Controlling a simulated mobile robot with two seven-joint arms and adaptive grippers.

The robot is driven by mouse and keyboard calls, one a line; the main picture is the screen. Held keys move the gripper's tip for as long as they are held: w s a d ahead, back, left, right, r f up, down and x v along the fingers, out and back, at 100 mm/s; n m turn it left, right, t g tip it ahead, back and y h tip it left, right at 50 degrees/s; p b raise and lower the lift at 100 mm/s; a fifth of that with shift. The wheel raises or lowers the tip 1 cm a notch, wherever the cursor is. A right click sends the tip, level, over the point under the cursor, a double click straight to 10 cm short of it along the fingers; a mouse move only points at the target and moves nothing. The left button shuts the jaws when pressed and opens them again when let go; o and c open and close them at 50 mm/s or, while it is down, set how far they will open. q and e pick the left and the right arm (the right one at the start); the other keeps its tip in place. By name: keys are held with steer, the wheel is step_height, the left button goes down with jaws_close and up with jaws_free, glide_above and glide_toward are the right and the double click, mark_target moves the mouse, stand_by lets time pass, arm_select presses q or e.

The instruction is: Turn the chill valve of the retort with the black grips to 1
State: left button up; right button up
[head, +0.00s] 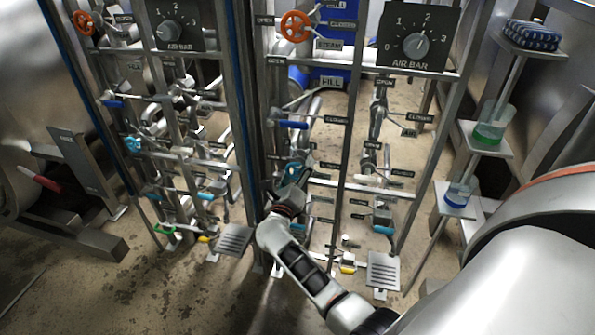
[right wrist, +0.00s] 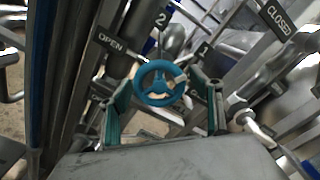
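A teal handwheel (right wrist: 160,83) sits between the two fingers of my right gripper (right wrist: 158,100) in the right wrist view. The fingers are spread, one on each side of the wheel, and gaps show beside its rim. An OPEN plate (right wrist: 110,43), a 2 plate (right wrist: 162,18) and a 1 plate (right wrist: 205,48) surround the wheel. In the head view my right gripper (head: 290,197) reaches the middle pipe frame, at the teal wheel (head: 293,170), which it partly hides. I cannot make out black grips on either retort. My left gripper is out of view.
An orange wheel (head: 296,26) and an AIR BAR dial (head: 416,45) are above. A blue lever (head: 291,124) and metal posts stand close around the gripper. Shelves with beakers (head: 490,132) are at right. A red-gripped handle (head: 40,180) is at far left.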

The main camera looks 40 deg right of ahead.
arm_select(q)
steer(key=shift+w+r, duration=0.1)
arm_select(e)
steer(key=v, duration=1.2)
steer(key=shift+r, duration=0.1)
steer(key=s+a+r+n+t+y+p, duration=0.15)
steer(key=s+a+n+t+y, duration=0.35)
steer(key=n, duration=0.7)
steer(key=s+a+r+n+t+y+p, duration=0.1)
steer(key=s+a+n+t+y+p, duration=0.15)
steer(key=a+n+y, duration=0.7)
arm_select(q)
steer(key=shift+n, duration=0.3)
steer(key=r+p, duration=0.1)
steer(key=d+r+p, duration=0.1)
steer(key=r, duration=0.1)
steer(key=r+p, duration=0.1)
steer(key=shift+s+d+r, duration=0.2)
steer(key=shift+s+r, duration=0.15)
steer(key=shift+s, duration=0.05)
arm_select(e)
steer(key=s+f+n+g+y, duration=0.1)
steer(key=s+f+n+g, duration=0.3)
steer(key=s+n, duration=0.6)
steer(key=s+f+n+g+y, duration=0.1)
steer(key=s+f+n+g, duration=0.3)
steer(key=s+f+n, duration=0.5)
steer(key=shift+s+f+n+g, duration=0.35)
steer(key=shift+s, duration=0.05)
